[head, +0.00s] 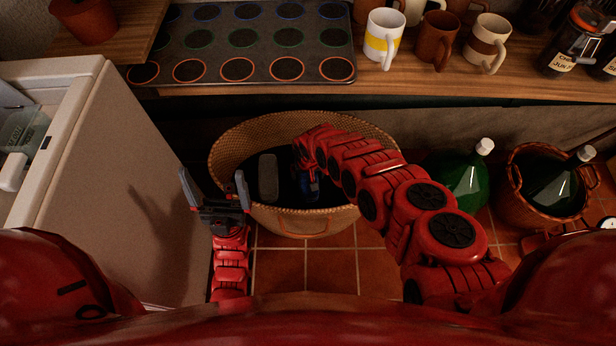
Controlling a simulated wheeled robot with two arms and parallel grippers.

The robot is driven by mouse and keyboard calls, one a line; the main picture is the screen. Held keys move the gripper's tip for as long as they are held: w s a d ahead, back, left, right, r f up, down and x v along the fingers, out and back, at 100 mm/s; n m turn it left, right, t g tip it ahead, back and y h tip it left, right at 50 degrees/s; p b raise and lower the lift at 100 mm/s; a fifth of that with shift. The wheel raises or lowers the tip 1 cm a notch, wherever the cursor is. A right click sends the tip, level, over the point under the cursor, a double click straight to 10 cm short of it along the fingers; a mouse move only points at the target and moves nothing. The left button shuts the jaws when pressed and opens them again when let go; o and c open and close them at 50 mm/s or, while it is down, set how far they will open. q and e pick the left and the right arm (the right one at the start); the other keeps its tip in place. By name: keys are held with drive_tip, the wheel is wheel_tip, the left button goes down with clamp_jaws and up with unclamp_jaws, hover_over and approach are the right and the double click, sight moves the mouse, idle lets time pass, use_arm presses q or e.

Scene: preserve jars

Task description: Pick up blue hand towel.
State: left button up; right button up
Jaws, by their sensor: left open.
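A woven basket (225,150) stands on the tiled floor with a dark inside. A small blue patch (309,187) shows in it, right below the end of my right arm; it may be the blue hand towel, but most of it is hidden. My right gripper (305,178) reaches down into the basket; its fingers are too dark and covered to read, and I cannot tell whether they touch the blue patch. My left gripper (213,182) is open and empty, with its fingers pointing up, just left of the basket.
A grey rounded item (268,177) is also in the basket. A white open appliance (110,180) stands at left. A wooden counter (440,85) behind holds a tray (220,55), mugs (383,38) and jars. A green bottle (465,180) and a wicker-held bottle (550,185) stand at right.

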drive_tip(key=c, duration=1.2)
